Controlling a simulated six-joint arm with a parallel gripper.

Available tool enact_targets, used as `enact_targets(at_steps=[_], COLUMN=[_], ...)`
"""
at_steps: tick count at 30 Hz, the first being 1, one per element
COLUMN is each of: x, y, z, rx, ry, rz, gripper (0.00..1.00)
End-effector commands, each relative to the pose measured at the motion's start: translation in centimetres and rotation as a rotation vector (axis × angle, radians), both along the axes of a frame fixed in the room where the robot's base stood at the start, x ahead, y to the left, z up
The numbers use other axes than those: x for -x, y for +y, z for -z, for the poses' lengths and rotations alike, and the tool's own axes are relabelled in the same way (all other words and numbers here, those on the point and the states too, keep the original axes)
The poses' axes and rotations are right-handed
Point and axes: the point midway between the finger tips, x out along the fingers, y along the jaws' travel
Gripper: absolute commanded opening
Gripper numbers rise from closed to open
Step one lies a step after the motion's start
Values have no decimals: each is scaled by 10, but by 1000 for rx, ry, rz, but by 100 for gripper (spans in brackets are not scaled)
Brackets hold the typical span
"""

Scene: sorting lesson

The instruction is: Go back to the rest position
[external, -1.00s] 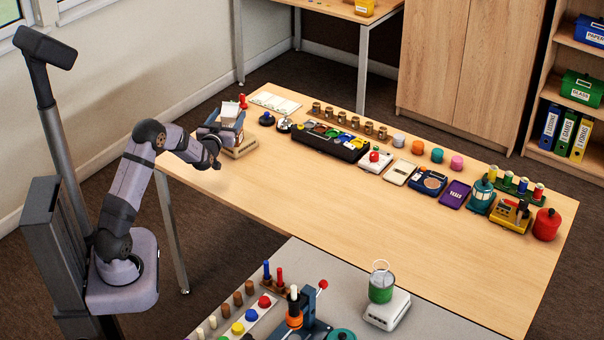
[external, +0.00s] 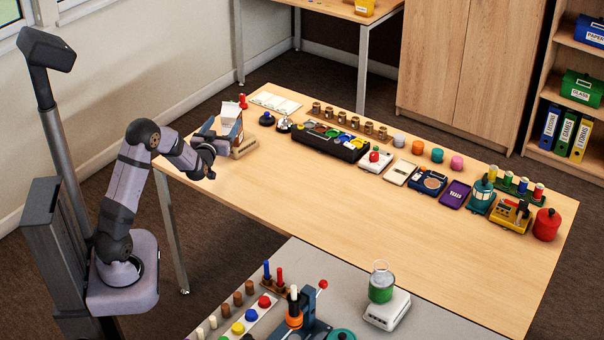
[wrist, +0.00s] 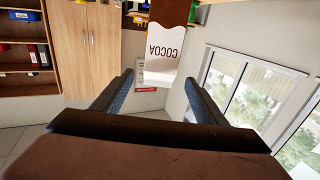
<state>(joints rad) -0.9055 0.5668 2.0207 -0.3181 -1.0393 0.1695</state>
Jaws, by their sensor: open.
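My gripper (external: 222,146) is at the far left end of the wooden table, low beside a brown and white packet (external: 231,112). In the wrist view the two fingers of my gripper (wrist: 160,88) stand apart with nothing clamped between them. The packet, marked COCOA, shows beyond the fingertips in the wrist view (wrist: 163,62), upside down, with its white part towards the gap. My wrist hides some of the space in front of the packet in the external view. My arm reaches over the table's left corner from its base.
A wooden block or holder (external: 244,149) lies next to the packet. A red piece (external: 243,101), a black-based knob (external: 267,119) and a bell (external: 284,124) stand close by. A black tray (external: 318,147) is farther right. The table's front part (external: 330,220) is clear.

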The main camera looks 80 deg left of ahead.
Motion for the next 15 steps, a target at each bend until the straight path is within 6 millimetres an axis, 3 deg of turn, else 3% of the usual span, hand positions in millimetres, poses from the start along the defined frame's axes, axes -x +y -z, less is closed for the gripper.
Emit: enact_targets(at_steps=[5, 8, 11, 15], x=[-11, -32, -61, -100], y=[-9, -29, -65, -140], z=[3, 10, 23, 48], rx=[27, 80, 166, 318], ry=[12, 38, 88, 204], rz=[31, 93, 186, 356], gripper=[66, 66, 66, 66])
